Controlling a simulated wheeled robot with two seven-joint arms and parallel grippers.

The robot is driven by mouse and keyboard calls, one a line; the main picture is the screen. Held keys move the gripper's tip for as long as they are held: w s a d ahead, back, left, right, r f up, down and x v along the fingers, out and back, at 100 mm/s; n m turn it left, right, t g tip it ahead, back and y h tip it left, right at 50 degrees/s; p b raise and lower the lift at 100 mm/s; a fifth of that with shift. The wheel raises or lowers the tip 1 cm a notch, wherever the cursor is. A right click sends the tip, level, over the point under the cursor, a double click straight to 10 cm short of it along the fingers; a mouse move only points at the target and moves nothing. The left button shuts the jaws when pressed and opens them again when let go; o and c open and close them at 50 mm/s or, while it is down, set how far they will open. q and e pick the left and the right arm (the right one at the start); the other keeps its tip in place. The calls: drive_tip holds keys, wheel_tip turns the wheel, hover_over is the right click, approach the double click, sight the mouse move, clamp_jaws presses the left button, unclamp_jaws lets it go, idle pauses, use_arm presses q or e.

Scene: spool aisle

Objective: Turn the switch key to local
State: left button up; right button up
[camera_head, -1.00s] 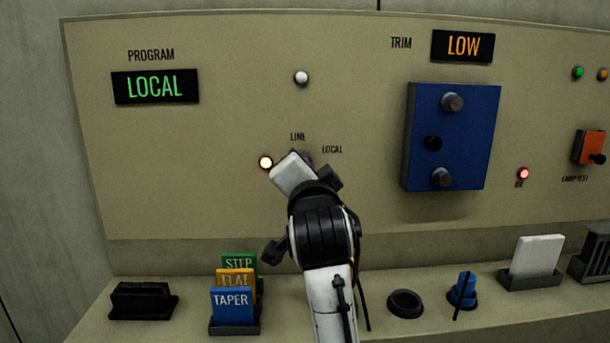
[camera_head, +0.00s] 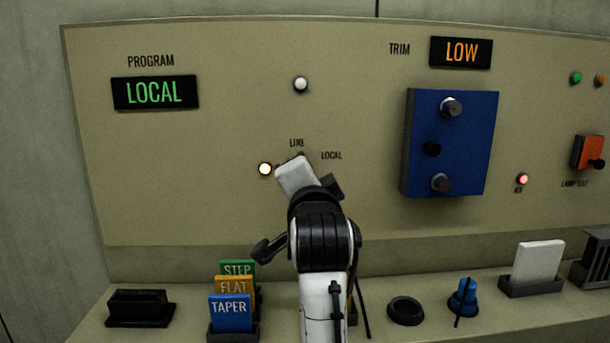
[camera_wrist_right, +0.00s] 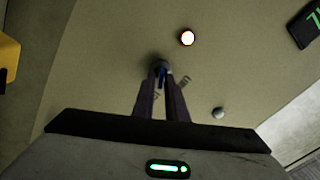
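The key switch (camera_wrist_right: 159,64) is on the beige panel, below the LINE label (camera_head: 297,142) and left of the LOCAL label (camera_head: 331,155). My right gripper and wrist hide it in the head view. In the right wrist view a small blue key (camera_wrist_right: 162,77) shows between the two fingertips of my right gripper (camera_wrist_right: 161,80), which look closed on it. Which label the key points at cannot be told. The PROGRAM display (camera_head: 155,92) reads LOCAL in green. My left gripper is not in view.
A lit lamp (camera_head: 265,168) is left of the switch and a white button (camera_head: 300,84) above. A blue box (camera_head: 450,143) with knobs is to the right. On the ledge are the STEP, FLAT and TAPER cards (camera_head: 231,312), a black ring (camera_head: 405,309) and a blue plug (camera_head: 463,294).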

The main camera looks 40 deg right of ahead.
drive_tip(key=shift+o, duration=0.9)
drive_tip(key=shift+r, duration=0.15)
wheel_tip(320, 180, up, 9)
drive_tip(key=p, duration=0.8)
drive_tip(key=shift+r+p, duration=0.3)
drive_tip(key=shift+r, duration=0.15)
drive_tip(key=shift+f, duration=0.1)
